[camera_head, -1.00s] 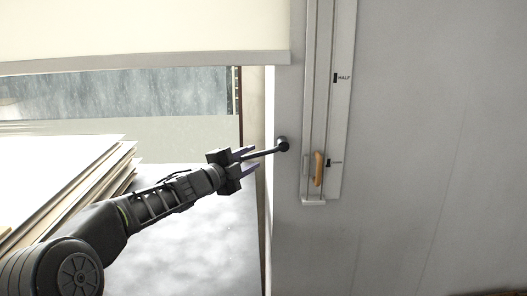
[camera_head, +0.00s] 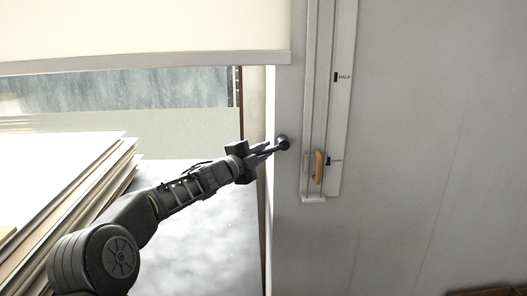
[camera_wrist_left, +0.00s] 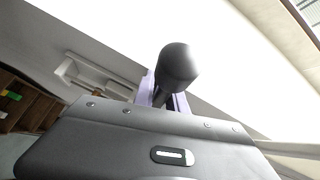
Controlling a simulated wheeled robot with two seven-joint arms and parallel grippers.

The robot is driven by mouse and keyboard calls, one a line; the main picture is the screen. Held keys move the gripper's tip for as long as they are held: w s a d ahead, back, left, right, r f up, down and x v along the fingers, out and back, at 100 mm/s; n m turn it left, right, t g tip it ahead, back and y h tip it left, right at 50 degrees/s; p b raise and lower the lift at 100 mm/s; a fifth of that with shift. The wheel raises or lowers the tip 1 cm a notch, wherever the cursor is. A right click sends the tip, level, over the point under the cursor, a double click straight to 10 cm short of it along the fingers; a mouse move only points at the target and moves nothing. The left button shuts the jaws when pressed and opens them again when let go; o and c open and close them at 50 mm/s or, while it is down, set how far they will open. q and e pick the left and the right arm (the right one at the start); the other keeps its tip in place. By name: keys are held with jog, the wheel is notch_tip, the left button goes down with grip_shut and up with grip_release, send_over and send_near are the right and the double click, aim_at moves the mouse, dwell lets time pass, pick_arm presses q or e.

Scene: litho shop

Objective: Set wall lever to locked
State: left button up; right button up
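The wall lever is dark, with a round end (camera_head: 283,142) on the pale wall, left of the vertical rail. Its rod runs left into my left gripper (camera_head: 264,149). The two purple-grey fingers lie one on each side of the rod and look closed on it, hiding much of it. In the left wrist view the lever's dark cylinder (camera_wrist_left: 178,68) stands just beyond the fingers (camera_wrist_left: 163,98). No mark for the locked position shows by the lever. My right gripper is not in view.
A vertical rail (camera_head: 313,70) with an orange handle (camera_head: 319,166) and small marks, one reading HALF, stands right of the lever. A pale blind (camera_head: 140,30) hangs upper left. Stacked boards (camera_head: 70,205) lie at the left. The wall farther right is bare.

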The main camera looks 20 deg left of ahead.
pick_arm(q)
grip_shut()
jog(key=shift+f, duration=0.1)
dwell(1.0)
jog(key=shift+f+b, duration=0.25)
jog(key=shift+b, duration=0.55)
jog(key=f+n+t+b, duration=0.1)
jog(key=n+b, duration=0.1)
jog(key=b, duration=0.3)
jog(key=d+f+n+t+b, duration=0.1)
jog(key=n+b, duration=0.1)
jog(key=b, duration=0.4)
jog(key=w+f+n+t+b, duration=0.1)
jog(key=n+t+b, duration=0.1)
jog(key=b, duration=0.3)
jog(key=shift+d+y+b, duration=0.3)
jog(key=shift+d+b, duration=0.05)
jog(key=shift+d, duration=0.05)
jog(key=shift+r+n+b, duration=0.1)
jog(key=shift+n+b, duration=0.2)
jog(key=shift+b, duration=0.25)
jog(key=shift+d+r, duration=0.1)
jog(key=shift+r, duration=0.05)
jog(key=o, duration=0.5)
grip_release()
jog(key=shift+r, duration=0.1)
